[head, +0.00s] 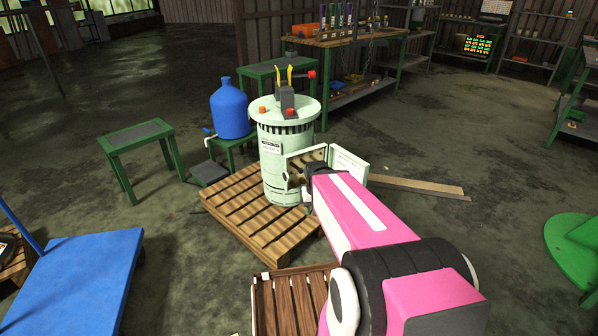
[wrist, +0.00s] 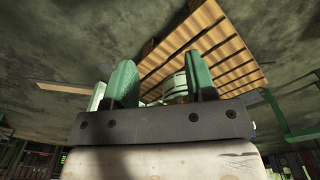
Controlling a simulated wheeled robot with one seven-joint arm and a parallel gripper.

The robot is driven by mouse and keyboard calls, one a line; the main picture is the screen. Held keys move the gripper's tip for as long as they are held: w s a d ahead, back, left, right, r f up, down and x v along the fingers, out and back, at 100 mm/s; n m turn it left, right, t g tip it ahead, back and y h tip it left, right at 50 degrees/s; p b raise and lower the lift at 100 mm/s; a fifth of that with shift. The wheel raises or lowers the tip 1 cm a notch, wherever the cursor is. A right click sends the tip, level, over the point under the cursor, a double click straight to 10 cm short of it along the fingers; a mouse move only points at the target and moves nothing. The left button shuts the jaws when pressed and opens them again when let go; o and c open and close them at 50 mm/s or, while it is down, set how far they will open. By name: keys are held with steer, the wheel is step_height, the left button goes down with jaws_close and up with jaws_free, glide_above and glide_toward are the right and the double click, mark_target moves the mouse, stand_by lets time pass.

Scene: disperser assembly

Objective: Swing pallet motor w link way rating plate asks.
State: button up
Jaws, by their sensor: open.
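The motor (head: 285,140), a pale green upright cylinder with a round top, stands on a slatted wooden pallet (head: 235,213). Contact cannot be told.
A blue jug (head: 230,110) stands on a low green stand left of the motor. A green bench (head: 138,134) and blue cart (head: 75,280) are at left. A plank (head: 415,187) lies right of the motor. Floor at right is mostly clear.

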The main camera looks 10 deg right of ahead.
steer(key=w+d+f+m+t+h, duration=0.1)
steer(key=w+d+f+t, duration=0.15)
steer(key=w, duration=0.35)
steer(key=w+d+f+m+t+h, duration=0.1)
steer(key=w+d+f+t, duration=0.15)
steer(key=w, duration=0.35)
steer(key=n+t+y, duration=0.4)
steer(key=t+y, duration=0.5)
steer(key=t, duration=0.2)
glide_toward(302, 172)
steer(key=x, duration=1)
steer(key=shift+a, duration=0.15)
jaws_close()
